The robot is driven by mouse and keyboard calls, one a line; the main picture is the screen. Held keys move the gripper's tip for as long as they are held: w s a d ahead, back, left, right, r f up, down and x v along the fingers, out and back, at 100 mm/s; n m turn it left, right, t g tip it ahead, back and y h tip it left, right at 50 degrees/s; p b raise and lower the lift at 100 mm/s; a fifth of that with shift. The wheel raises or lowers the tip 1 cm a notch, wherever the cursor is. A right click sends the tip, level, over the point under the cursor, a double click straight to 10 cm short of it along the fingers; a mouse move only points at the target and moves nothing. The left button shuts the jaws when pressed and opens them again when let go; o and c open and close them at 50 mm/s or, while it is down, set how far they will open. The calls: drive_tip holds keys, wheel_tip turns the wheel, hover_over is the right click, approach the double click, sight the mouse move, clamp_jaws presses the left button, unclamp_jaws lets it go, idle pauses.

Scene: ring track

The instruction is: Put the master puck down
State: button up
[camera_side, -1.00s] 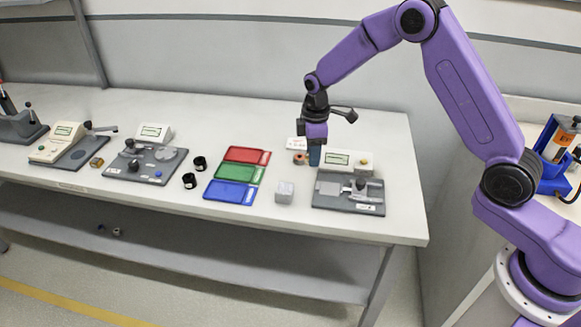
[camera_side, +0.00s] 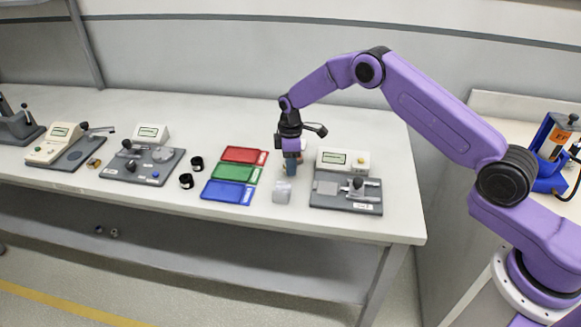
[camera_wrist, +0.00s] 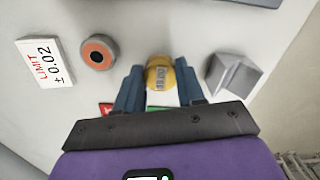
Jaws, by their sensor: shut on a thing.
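The master puck (camera_wrist: 159,78) is brass-yellow with a printed label on its face. It sits between the two blue fingers of my gripper (camera_wrist: 160,80) in the wrist view, and they are shut on it. In the side view my gripper (camera_side: 291,170) points down just behind the grey block and right of the coloured trays. The fingers largely hide the puck there. I cannot tell whether its underside touches the table.
A grey block (camera_wrist: 233,76) stands close to the right finger. A dark puck with an orange top (camera_wrist: 98,52) and a white limit card (camera_wrist: 44,62) lie to the left. Red (camera_side: 243,155), green (camera_side: 237,172) and blue (camera_side: 228,191) trays and a grey gauge station (camera_side: 347,190) flank my gripper.

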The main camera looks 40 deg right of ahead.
drive_tip(key=shift+f, duration=0.85)
drive_tip(key=shift+f, duration=0.15)
drive_tip(key=o, duration=1.2)
drive_tip(key=shift+c, duration=0.2)
wheel_tip(320, 180, up, 12)
drive_tip(key=shift+r, duration=0.2)
